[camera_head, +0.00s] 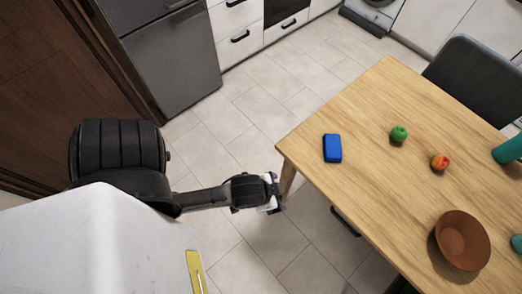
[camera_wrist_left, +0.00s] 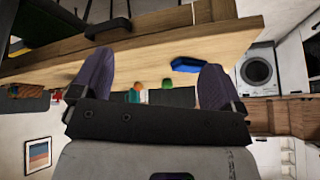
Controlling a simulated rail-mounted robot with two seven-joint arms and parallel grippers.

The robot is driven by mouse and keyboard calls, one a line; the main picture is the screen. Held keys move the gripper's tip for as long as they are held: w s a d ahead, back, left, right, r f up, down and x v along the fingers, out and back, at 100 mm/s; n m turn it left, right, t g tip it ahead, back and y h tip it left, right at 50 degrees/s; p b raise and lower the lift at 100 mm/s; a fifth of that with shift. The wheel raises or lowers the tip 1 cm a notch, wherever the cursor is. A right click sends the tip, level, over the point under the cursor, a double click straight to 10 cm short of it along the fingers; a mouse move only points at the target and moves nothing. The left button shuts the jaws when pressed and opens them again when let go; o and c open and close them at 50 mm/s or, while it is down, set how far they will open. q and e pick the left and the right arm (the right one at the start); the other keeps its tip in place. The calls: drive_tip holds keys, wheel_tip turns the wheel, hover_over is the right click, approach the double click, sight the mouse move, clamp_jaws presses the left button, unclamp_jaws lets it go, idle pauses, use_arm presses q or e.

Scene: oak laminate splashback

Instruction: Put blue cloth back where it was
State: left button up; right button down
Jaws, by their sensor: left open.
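The blue cloth (camera_head: 332,148) is a small, folded-looking blue block on the wooden table (camera_head: 385,190), near its left corner. My left gripper (camera_head: 273,192) is beyond the table's left edge, apart from the cloth and to its lower left. In the left wrist view, which looks upside down, my left gripper (camera_wrist_left: 158,62) has its two fingers spread with nothing held between them. The blue cloth (camera_wrist_left: 188,65) shows there beside the right finger, farther off on the table (camera_wrist_left: 140,50). My right gripper is not in view.
On the table are a green apple (camera_head: 399,133), a reddish fruit (camera_head: 440,162), a brown bowl (camera_head: 463,240) and a teal cup (camera_head: 508,149). A dark chair (camera_head: 478,80) stands at the far side. Tiled floor (camera_head: 265,110) is clear between table and cabinets.

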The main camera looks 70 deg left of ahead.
use_arm(q)
drive_tip(key=s+g, duration=0.1)
drive_tip(key=s, duration=0.2)
drive_tip(key=s+d+g+h, duration=0.1)
drive_tip(key=s, duration=0.1)
drive_tip(key=shift+s+f+m+g, duration=0.15)
drive_tip(key=shift+f+m+g, duration=0.15)
